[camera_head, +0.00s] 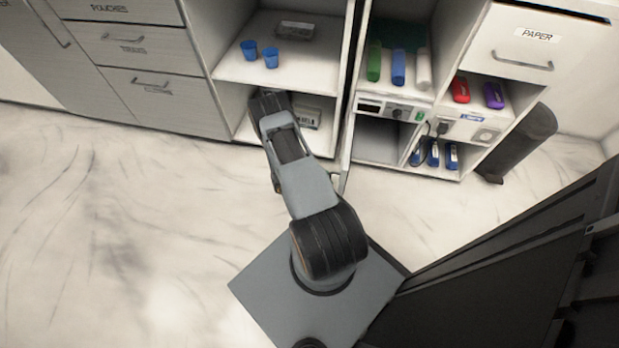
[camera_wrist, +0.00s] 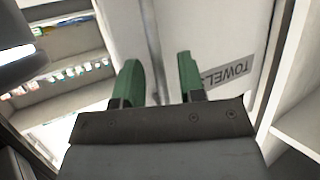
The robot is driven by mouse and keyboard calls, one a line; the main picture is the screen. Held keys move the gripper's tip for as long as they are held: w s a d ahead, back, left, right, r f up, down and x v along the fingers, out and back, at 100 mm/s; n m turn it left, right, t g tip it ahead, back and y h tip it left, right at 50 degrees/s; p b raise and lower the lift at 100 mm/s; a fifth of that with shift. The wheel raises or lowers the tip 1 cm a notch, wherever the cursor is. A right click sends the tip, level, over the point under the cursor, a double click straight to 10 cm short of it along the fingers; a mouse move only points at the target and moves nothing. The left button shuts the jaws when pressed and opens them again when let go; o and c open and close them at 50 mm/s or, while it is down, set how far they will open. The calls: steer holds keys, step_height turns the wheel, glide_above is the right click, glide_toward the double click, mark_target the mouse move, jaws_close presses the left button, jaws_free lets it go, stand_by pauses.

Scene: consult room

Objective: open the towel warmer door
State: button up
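The door (camera_wrist: 205,40) is a pale panel with an upside-down TOWELS label (camera_wrist: 230,72) in the wrist view. In the head view, a thin pale panel (camera_head: 347,125), seen nearly edge-on, stands out from the cabinet front between two shelf bays; it appears to be this door, swung open. My gripper (camera_wrist: 158,80) has two green fingers, spread apart in front of the pale panel. A narrow grey strip (camera_wrist: 152,45) runs down between them; I cannot tell whether it is a handle or an edge. In the head view my arm hides the fingers.
Blue cups (camera_head: 271,57) stand on the upper left shelf, with a pale box (camera_head: 307,117) on the shelf below. Rolled towels (camera_head: 398,67) and blue items (camera_head: 433,153) fill the right bays. A dark cylinder (camera_head: 520,142) leans at right. The floor (camera_head: 120,220) at left is clear.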

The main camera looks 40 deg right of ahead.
steer(key=p+v, duration=0.2)
steer(key=v, duration=1)
steer(key=shift+w+r, duration=0.1)
steer(key=w+a+r+n+t+y+p, duration=0.3)
steer(key=w+r+t+p, duration=0.55)
steer(key=w+r, duration=0.75)
steer(key=w+a+r+n+t+y+p, duration=0.1)
steer(key=a+r+n+t+y+p, duration=0.2)
steer(key=r, duration=0.7)
steer(key=w+a+r+n+t+y+p, duration=0.1)
steer(key=w+a+r+n+y+p, duration=0.25)
steer(key=r, duration=0.75)
steer(key=s+a+r+n+t+y+p, duration=0.1)
steer(key=a+r+n+t+y+p, duration=0.2)
steer(key=a+r, duration=0.5)
steer(key=s+a+r+n+g+y+p, duration=0.15)
steer(key=s+r+n+p, duration=0.25)
steer(key=s+r, duration=0.45)
steer(key=s+a+r+n+g+p, duration=0.2)
steer(key=s+r+n+p, duration=0.25)
steer(key=r, duration=0.65)
steer(key=s+d+r+n+g+h+p, duration=0.1)
steer(key=s+r, duration=0.4)
steer(key=s, duration=0.5)
steer(key=shift+s+d+n+g+h+p, duration=0.4)
steer(key=shift+d+n+h+p, duration=0.2)
steer(key=shift+d+n+p, duration=0.45)
